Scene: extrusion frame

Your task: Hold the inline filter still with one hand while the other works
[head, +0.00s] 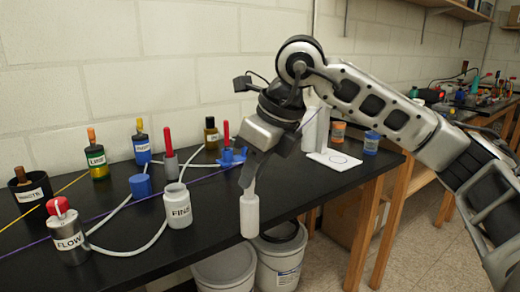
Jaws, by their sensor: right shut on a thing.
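My right gripper (250,183) points down at the front edge of the bench and is shut on a plain white cylinder (249,216). I cannot tell whether this is the inline filter; no part is labelled so. A blue cylinder (140,186) stands on the black bench further left, near a pale hose (150,240). The hose runs by a grey can marked FLOW with a red knob (69,240). My left gripper is not in view.
Several labelled pots with tools line the back of the black bench (110,268). A blue clamp-like piece (230,158) sits behind. White buckets (281,262) stand below the front edge.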

